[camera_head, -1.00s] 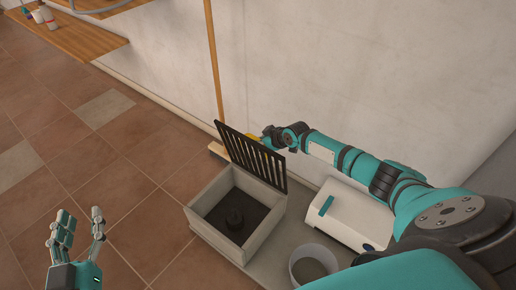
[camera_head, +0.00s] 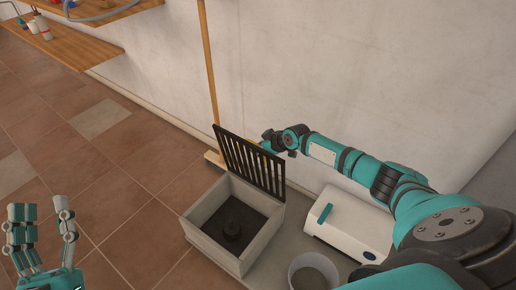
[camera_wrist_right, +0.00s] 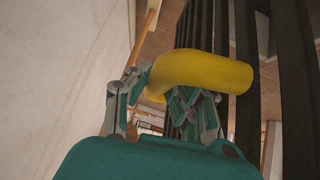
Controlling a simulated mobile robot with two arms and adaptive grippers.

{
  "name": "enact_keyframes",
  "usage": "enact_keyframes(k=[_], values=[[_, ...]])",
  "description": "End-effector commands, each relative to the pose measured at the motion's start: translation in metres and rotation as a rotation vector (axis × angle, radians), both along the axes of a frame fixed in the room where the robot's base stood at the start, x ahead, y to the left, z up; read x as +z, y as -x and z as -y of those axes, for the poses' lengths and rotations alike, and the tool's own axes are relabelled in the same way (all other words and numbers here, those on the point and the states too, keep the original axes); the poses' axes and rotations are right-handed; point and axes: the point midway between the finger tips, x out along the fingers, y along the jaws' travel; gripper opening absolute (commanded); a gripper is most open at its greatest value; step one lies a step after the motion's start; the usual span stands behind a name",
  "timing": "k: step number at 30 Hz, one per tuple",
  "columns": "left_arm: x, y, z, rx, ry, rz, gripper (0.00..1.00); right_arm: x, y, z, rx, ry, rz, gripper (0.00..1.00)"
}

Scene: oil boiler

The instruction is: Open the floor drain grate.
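The dark slatted grate (camera_head: 250,162) stands steeply raised at the back edge of the pale floor drain box (camera_head: 256,247). The box is open on top, with a dark round piece inside. In the right wrist view, the grate's black bars (camera_wrist_right: 245,75) run past a yellow handle (camera_wrist_right: 205,72). My right gripper's fingers (camera_wrist_right: 160,95) are closed around this handle, partly hidden by it. My left gripper (camera_head: 42,208) is open and empty at the lower left, away from the box.
A white box with a teal handle (camera_head: 345,232) and a round pale container (camera_head: 313,272) stand right of the drain. A wooden-handled broom (camera_head: 208,70) leans on the wall behind it. Wooden shelves (camera_head: 75,40) are upper left. The tiled floor at left is clear.

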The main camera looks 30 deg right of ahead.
Motion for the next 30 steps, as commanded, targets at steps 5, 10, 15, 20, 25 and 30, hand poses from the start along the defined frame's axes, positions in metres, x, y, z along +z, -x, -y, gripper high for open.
enact_keyframes(k=[5,10,15,20,25,30], values=[[0.000,0.000,0.000,0.000,0.000,-0.001,0.40,0.004,-0.002,0.001,-0.003,-0.001,0.008,0.30],[0.000,0.000,0.000,0.000,-0.001,-0.002,0.40,0.002,-0.001,0.001,-0.001,0.000,0.004,0.30],[0.000,0.000,0.000,0.000,-0.001,-0.002,0.40,0.008,0.006,0.003,0.000,0.000,0.005,0.30],[0.000,0.000,0.000,0.000,-0.001,-0.002,0.40,0.025,0.024,0.009,0.001,0.004,0.004,0.30],[0.000,0.000,0.000,0.000,-0.001,-0.002,0.40,0.051,0.049,0.016,0.001,0.006,0.003,0.30],[0.000,0.000,0.000,0.000,-0.001,-0.002,0.40,0.073,0.069,0.022,0.000,0.003,0.005,0.30]])
